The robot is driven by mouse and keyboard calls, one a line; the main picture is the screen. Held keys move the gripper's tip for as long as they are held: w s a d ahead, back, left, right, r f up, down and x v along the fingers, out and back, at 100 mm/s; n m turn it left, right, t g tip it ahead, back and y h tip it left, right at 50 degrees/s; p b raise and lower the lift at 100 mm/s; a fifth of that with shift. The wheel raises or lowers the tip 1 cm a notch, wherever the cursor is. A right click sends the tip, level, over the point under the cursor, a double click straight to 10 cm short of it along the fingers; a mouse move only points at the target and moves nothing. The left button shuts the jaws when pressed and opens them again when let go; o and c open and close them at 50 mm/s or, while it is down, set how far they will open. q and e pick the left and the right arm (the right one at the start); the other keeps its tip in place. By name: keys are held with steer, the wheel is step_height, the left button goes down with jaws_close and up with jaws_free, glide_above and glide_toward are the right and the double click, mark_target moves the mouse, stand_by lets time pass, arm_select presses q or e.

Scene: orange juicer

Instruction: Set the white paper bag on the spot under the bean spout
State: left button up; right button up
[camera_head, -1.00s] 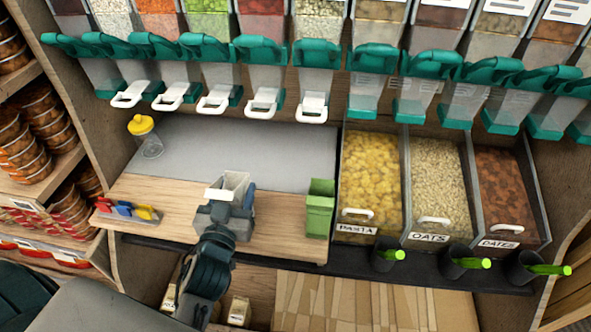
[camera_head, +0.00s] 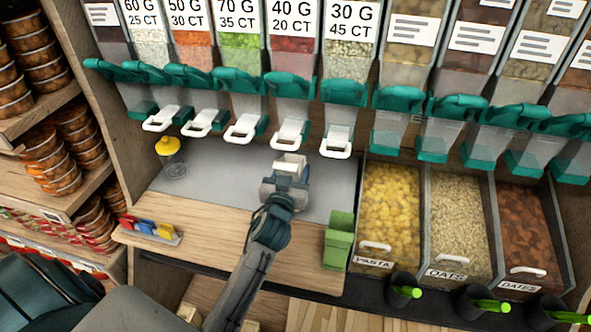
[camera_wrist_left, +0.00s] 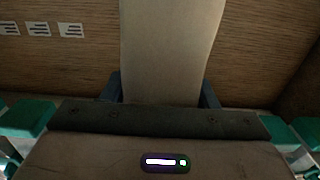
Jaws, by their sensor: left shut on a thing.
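The small white paper bag (camera_head: 289,163) is upright with its open top toward the head camera. My left gripper (camera_head: 286,184) is shut on it over the grey mat (camera_head: 235,178), below the row of dispenser spouts. The bag is in front of the spout with the 40 G label (camera_head: 291,132). I cannot tell which spout is the bean spout, or whether the bag touches the mat. In the left wrist view the bag (camera_wrist_left: 170,50) fills the middle, between the fingers. My right gripper is not in view.
A green container (camera_head: 338,240) stands right of the arm, beside the pasta bin (camera_head: 390,215). White spout handles (camera_head: 245,128) overhang the mat's back.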

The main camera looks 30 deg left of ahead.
mark_target(295, 163)
arm_select(q)
steer(key=x, duration=0.3)
steer(key=shift+w+a+f, duration=0.1)
steer(key=shift+f, duration=0.8)
steer(key=shift+w+a+f, duration=0.1)
steer(key=shift+w+f, duration=0.05)
steer(key=shift+f, duration=0.75)
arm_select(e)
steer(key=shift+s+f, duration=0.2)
arm_select(q)
steer(key=shift+d, duration=0.1)
